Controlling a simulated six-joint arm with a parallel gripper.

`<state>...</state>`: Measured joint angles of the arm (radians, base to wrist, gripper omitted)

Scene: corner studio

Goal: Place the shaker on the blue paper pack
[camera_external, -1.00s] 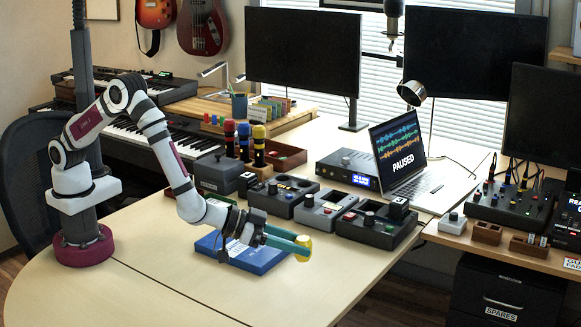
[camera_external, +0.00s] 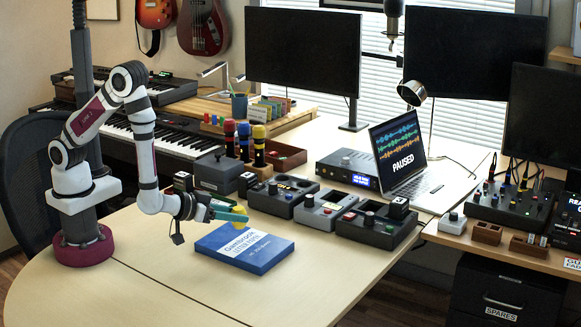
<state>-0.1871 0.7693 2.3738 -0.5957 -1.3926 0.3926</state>
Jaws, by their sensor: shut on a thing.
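My gripper (camera_external: 222,207) is shut on the shaker (camera_external: 238,217), a small yellow thing at the jaw tips; teal also shows at the jaws. The jaws hide part of the shaker, and its exact shape is hard to tell.
Several dark and grey control boxes (camera_external: 378,228) stand in a row behind and to the right of the pack. A rack with red, blue and yellow-topped items (camera_external: 259,145) stands behind. The table (camera_external: 150,287) is clear in front and to the left.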

